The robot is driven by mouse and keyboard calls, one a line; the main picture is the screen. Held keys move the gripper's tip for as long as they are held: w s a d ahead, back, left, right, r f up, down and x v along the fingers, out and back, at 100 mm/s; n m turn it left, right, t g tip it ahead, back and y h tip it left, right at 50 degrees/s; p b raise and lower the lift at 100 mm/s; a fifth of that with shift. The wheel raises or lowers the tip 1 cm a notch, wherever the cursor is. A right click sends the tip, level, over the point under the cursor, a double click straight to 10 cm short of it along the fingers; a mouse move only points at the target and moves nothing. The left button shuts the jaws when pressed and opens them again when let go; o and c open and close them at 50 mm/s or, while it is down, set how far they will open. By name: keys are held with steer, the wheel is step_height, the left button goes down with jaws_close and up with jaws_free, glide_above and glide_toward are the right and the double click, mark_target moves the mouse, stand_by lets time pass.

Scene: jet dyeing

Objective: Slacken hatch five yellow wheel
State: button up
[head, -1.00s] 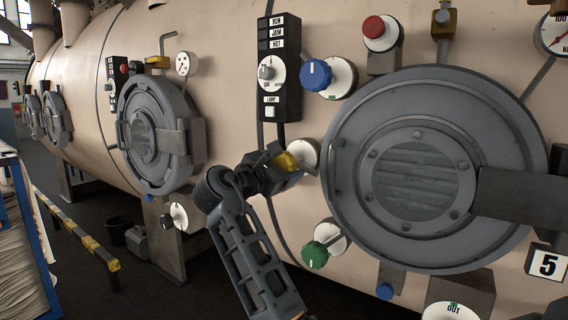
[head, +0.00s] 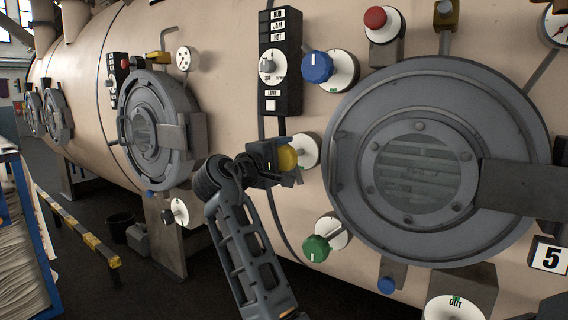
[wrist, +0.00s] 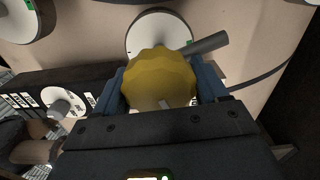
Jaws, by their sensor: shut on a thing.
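The yellow wheel (head: 287,158) sits on a white round dial plate (head: 307,150) at the left of the round hatch (head: 415,175), which has a number 5 plate (head: 549,258) at its lower right. My gripper (head: 280,160) is at the wheel from the left. In the wrist view the yellow wheel (wrist: 158,78) lies between the two blue fingers, and my gripper (wrist: 162,88) is shut on it. A dark grey rod sticks out beside the wheel there. The white plate (wrist: 158,33) shows behind it, partly hidden.
A blue knob (head: 317,67) is above the wheel and a green knob (head: 316,248) below it. A black switch panel (head: 280,62) stands up and left. A red button (head: 377,18) is above the hatch. Another hatch (head: 150,130) is farther left.

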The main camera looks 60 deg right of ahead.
steer(key=m+b, duration=0.1)
steer(key=m, duration=0.1)
steer(key=m+b, duration=0.2)
steer(key=m, duration=0.1)
steer(key=shift+f+m, duration=0.2)
steer(key=shift+m, duration=0.1)
steer(key=m+b, duration=0.4)
steer(key=m, duration=0.1)
steer(key=shift+s+b, duration=0.1)
steer(key=shift+b, duration=0.3)
steer(key=m+b, duration=0.5)
steer(key=m, duration=0.1)
steer(key=shift+s+r+m, duration=0.1)
steer(key=shift+m, duration=0.2)
steer(key=shift+s+r+m+b, duration=0.1)
steer(key=shift+r+m+b, duration=0.05)
steer(key=shift+m+b, duration=1.9)
steer(key=shift+m, duration=0.35)
steer(key=o, duration=1)
steer(key=shift+r, duration=0.15)
steer(key=shift+c, duration=0.2)
